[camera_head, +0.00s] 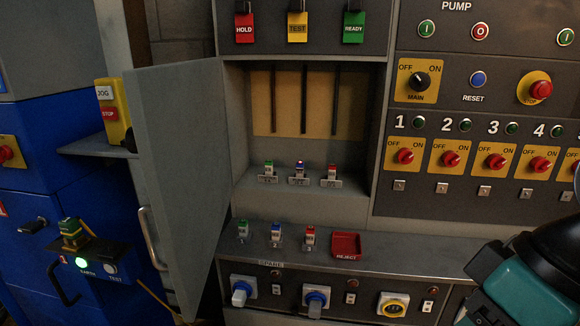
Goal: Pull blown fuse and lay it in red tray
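Three small fuses sit upright in a row of labelled holders inside the open cabinet: a green-topped one (268,168) at left, a blue-topped one (299,169) in the middle and a red-topped one (331,173) at right. The middle one seems to show a reddish mark at its top, but it is too small to be sure. Which fuse is blown I cannot tell. The red tray (346,253), marked REJECT, lies empty on the ledge below. My teal and black arm shows at the lower right, apart from all of these; its gripper fingers are out of view.
Green (242,230), blue (276,234) and red (311,238) spare fuses stand on the ledge left of the tray. The grey cabinet door (180,180) swings out at left. Knobs (316,300) jut out below the ledge. A switch panel (470,120) fills the right.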

